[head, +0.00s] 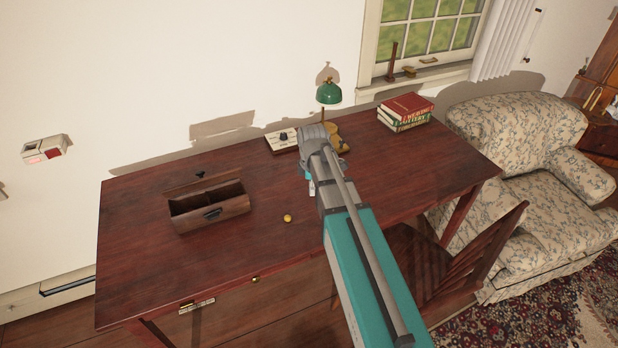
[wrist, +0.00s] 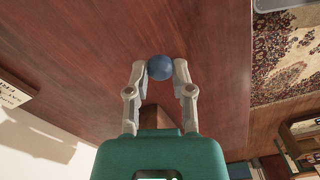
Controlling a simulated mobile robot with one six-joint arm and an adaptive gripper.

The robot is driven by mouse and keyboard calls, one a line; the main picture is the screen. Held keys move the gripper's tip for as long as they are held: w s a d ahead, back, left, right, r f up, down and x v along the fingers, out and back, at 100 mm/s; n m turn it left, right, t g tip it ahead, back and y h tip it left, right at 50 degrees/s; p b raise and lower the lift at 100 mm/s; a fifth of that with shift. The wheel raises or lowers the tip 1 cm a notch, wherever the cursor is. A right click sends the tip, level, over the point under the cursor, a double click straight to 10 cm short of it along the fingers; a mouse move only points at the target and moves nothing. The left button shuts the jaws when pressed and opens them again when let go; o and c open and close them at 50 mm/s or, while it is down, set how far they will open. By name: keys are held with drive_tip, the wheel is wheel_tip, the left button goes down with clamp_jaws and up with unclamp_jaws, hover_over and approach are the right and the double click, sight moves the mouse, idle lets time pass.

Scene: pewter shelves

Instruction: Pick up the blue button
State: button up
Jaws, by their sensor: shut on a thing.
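The blue button (wrist: 160,67) shows in the wrist view as a round, dark blue thing between my fingertips. My gripper (wrist: 160,72) is shut on it, with one finger touching each side. Behind it is the reddish-brown desk top; I cannot tell how high the button is above it.
An open wooden box (head: 210,207) and a small yellow round thing (head: 287,218) are on the desk's left half. A green lamp (head: 328,94), a dial box (head: 282,139) and stacked books (head: 405,110) stand at the back. A wooden chair (head: 470,255) and floral armchair (head: 530,150) are right.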

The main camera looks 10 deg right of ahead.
drive_tip(key=s+r+p, duration=0.2)
drive_tip(key=s, duration=0.4)
drive_tip(key=shift+r, duration=0.35)
drive_tip(key=shift+a, duration=0.25)
idle(0.9)
